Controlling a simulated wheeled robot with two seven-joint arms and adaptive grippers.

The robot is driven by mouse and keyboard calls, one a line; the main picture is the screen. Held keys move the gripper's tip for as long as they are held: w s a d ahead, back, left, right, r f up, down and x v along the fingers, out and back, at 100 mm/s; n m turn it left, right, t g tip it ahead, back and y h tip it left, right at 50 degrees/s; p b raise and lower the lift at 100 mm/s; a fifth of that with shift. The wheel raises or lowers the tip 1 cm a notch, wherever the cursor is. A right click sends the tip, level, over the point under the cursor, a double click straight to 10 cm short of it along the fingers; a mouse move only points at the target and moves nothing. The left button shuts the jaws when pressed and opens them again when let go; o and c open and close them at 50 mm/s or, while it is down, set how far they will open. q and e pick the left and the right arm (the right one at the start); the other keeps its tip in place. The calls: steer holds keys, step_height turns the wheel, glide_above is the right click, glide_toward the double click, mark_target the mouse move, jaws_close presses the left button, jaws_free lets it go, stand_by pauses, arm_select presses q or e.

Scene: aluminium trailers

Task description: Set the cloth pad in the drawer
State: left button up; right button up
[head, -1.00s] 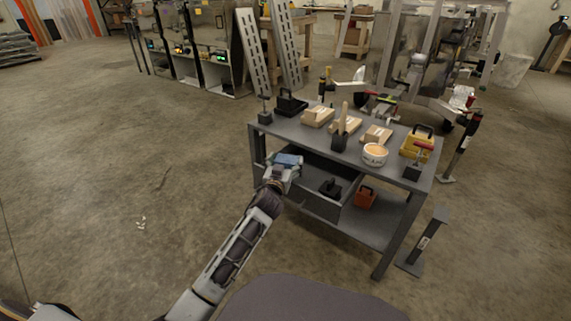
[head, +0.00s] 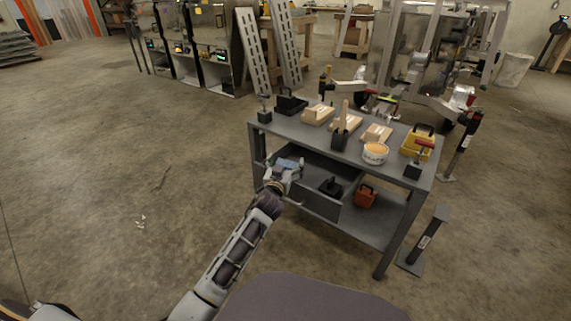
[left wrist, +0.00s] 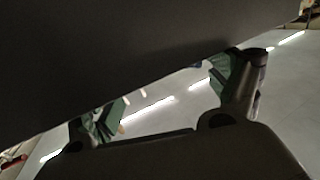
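My left gripper (head: 284,171) is at the left end of the pulled-out drawer (head: 323,206) under the table top. A small blue-grey piece, which looks like the cloth pad (head: 288,163), shows right at its fingers. In the left wrist view the two green-padded fingers (left wrist: 165,100) stand well apart, with nothing seen between their visible parts. A broad dark surface (left wrist: 130,50) hides the fingertips there, so contact with the pad is not visible. A black item (head: 330,187) lies in the drawer. My right gripper is not in view.
The grey table (head: 325,134) carries wooden blocks, a white tub (head: 375,153), a yellow box (head: 418,144) and clamps. An orange item (head: 365,196) sits to the right of the drawer. A dark post (head: 424,241) stands at front right.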

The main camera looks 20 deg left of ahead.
arm_select(q)
steer(key=shift+o, duration=0.2)
steer(key=shift+r, duration=0.15)
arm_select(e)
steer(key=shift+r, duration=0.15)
arm_select(q)
steer(key=shift+r+p, duration=0.4)
steer(key=shift+r, duration=0.05)
steer(key=shift+s, duration=0.15)
steer(key=s+p, duration=0.3)
steer(key=s, duration=0.8)
steer(key=shift+s+d+r, duration=0.25)
steer(key=shift+s+r, duration=0.1)
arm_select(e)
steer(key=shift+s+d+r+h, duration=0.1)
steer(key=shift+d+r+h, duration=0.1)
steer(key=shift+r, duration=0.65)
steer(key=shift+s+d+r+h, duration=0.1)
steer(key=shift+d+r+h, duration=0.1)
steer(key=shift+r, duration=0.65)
arm_select(q)
steer(key=shift+f, duration=0.1)
